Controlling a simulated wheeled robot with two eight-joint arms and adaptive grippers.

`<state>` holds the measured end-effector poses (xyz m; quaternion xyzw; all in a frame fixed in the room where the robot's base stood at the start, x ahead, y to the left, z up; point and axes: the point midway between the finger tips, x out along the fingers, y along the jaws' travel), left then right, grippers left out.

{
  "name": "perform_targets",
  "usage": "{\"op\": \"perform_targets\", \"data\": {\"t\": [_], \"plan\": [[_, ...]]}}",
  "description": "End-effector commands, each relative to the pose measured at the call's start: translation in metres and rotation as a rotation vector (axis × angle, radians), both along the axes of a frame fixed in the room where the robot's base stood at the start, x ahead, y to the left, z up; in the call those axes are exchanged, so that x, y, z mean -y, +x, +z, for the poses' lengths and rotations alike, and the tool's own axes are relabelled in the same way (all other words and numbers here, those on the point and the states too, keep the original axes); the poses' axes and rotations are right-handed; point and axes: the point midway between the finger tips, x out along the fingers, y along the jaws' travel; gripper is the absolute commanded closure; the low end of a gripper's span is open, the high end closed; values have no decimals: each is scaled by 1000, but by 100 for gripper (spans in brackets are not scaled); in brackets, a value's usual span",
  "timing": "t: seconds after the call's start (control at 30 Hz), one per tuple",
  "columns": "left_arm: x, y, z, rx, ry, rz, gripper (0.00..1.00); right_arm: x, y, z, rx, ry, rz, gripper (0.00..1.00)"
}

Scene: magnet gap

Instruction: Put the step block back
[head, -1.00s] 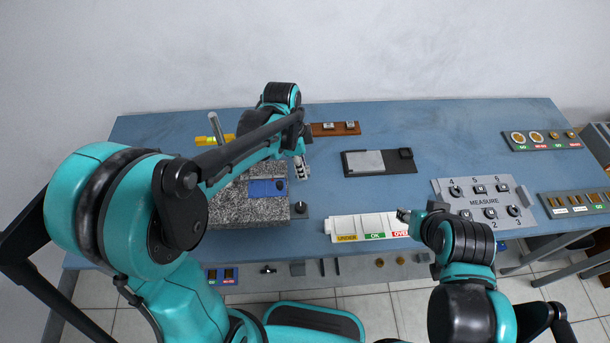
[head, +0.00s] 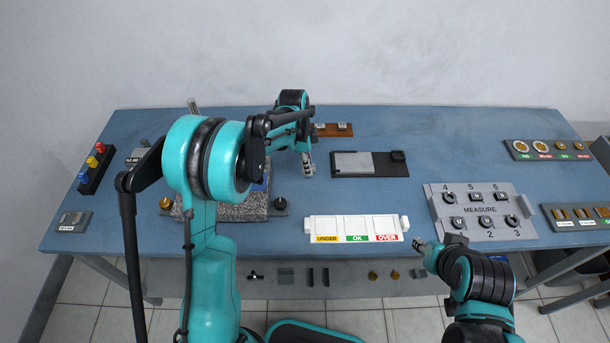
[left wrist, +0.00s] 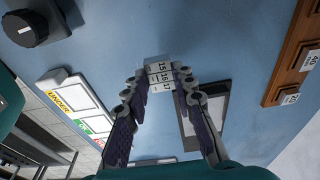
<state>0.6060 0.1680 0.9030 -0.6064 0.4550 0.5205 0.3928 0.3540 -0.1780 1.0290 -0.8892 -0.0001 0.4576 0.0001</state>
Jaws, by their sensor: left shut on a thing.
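The step block is a small light block with the marks 15, 16 and 17 in the left wrist view (left wrist: 160,74). My left gripper (left wrist: 158,84) is shut on it, with a fingertip on each side. In the head view the block (head: 308,166) hangs below my left wrist, between the granite plate (head: 240,212) and a black tray with a grey plate (head: 352,163). It appears to be above the blue table. My right gripper (head: 424,245) is empty near the table's front edge; its jaw gap is too small to judge.
A wooden rack (head: 333,130) with small marked blocks stands behind the left gripper; its left end is hidden. The UNDER/OK/OVER tray (head: 353,228) lies in front, the MEASURE panel (head: 480,212) to the right. A black knob (head: 281,203) is beside the granite plate. Blue table is free around the black tray.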

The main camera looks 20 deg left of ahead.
Motion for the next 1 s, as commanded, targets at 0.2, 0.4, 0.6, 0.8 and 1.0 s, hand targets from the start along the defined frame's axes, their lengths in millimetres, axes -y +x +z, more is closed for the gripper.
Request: {"op": "perform_targets", "data": {"t": [0.2,0.4,0.6,0.8,1.0], "plan": [[-12,6,-11,0,0,-1,100,0,0,-6,0,0,0,61],[-12,6,-41,0,0,-1,100,0,0,-19,0,0,0,61],[-12,5,-48,0,0,-1,100,0,0,-20,0,0,0,61],[-12,5,-50,0,0,-1,100,0,0,-22,0,0,0,61],[-12,5,-51,0,0,-1,54,0,0,-23,0,0,0,61]]}}
